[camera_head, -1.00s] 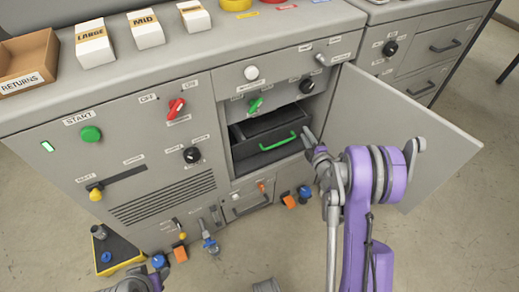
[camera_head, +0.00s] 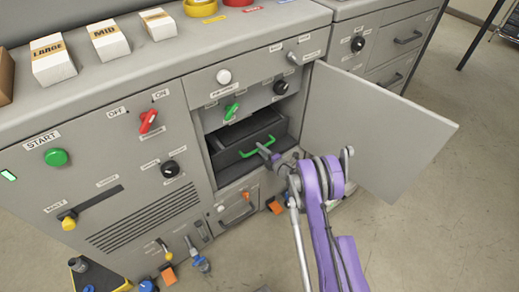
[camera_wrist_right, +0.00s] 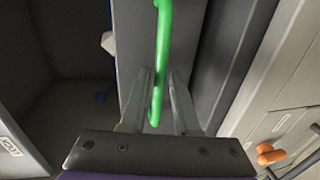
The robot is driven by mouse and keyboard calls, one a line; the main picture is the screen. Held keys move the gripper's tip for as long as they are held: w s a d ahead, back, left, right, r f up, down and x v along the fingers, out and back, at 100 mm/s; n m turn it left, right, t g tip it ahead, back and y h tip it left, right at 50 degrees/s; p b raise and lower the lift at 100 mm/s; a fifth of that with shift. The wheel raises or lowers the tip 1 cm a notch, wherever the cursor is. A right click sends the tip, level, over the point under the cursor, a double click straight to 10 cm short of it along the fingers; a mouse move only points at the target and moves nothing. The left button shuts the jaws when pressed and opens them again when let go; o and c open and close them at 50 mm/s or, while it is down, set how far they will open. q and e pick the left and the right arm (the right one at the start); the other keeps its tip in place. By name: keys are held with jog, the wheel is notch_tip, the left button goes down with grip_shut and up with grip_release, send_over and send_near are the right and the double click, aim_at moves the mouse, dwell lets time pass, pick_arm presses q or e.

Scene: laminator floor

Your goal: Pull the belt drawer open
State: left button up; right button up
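The belt drawer (camera_head: 231,156) is a dark tray with a green bar handle (camera_head: 278,141), inside an open compartment of the grey machine. In the right wrist view the green handle (camera_wrist_right: 163,40) passes between the two fingers of my right gripper (camera_wrist_right: 158,82). The fingers stand apart, with a visible gap on the right side of the bar, so it does not look clamped. My left gripper is not in view.
The grey compartment door (camera_head: 375,125) stands swung open to the right, close to my right arm. A green switch (camera_head: 231,111) and black knob (camera_head: 281,87) sit above the drawer. A lower panel with a grey handle (camera_head: 237,212) is below.

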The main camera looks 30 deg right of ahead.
jog(key=shift+w+f, duration=0.1)
jog(key=shift+w, duration=0.45)
grip_shut()
dwell(1.1)
